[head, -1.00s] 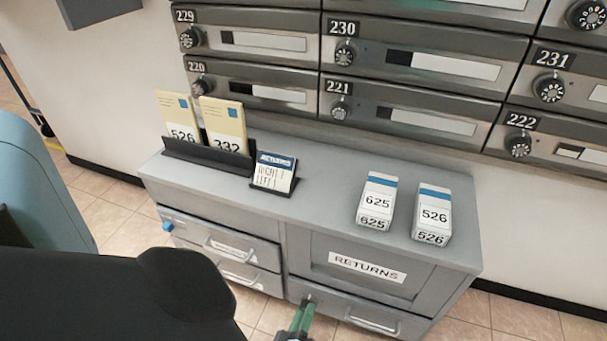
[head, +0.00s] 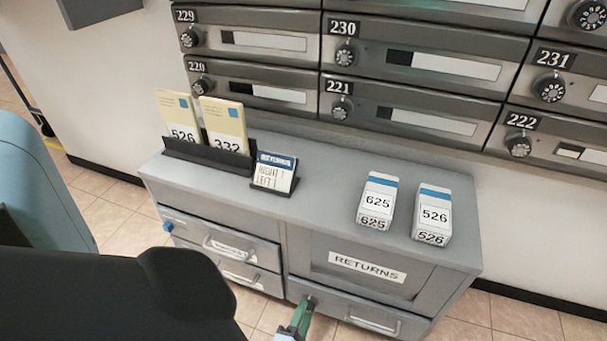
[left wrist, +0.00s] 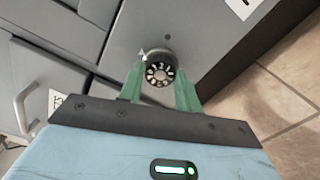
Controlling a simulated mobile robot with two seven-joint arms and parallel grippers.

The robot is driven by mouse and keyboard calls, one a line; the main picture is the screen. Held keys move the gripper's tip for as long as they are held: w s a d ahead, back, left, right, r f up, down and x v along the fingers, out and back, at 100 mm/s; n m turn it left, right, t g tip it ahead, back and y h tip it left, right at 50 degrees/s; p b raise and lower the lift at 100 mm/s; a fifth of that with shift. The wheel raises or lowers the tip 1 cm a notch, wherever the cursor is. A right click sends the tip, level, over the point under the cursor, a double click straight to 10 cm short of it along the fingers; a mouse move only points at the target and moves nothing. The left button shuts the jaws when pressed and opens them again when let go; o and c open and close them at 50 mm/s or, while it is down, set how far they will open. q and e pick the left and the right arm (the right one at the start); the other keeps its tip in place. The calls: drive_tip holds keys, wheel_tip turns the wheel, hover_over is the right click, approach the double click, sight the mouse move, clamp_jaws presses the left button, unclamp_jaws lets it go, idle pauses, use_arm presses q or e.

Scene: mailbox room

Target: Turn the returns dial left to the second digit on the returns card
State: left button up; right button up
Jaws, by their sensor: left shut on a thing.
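The returns dial (left wrist: 159,75) is a round black knob with white digits around its face, on the grey cabinet front. A small white pointer mark (left wrist: 143,53) sits at its upper left edge. My left gripper (left wrist: 160,77) has its green fingers on both sides of the dial, shut on it. In the head view the left gripper (head: 301,315) is at the cabinet's lower front, and the dial is mostly hidden there. The returns card (head: 274,173) stands in a black holder on the cabinet top; its handwritten lines are too small to read surely. My right gripper is not in view.
The grey cabinet (head: 325,175) has a RETURNS label (head: 367,267) and drawers with handles. On top stand yellow cards (head: 225,124) in a rack and boxes marked 625 (head: 377,202) and 526 (head: 433,215). Numbered mailboxes (head: 420,80) with dials are above.

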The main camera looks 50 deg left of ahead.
use_arm(q)
drive_tip(key=shift+n, duration=2.2)
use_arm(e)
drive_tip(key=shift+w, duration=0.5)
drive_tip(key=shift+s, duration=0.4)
use_arm(q)
drive_tip(key=o, duration=0.9)
drive_tip(key=shift+o, duration=0.5)
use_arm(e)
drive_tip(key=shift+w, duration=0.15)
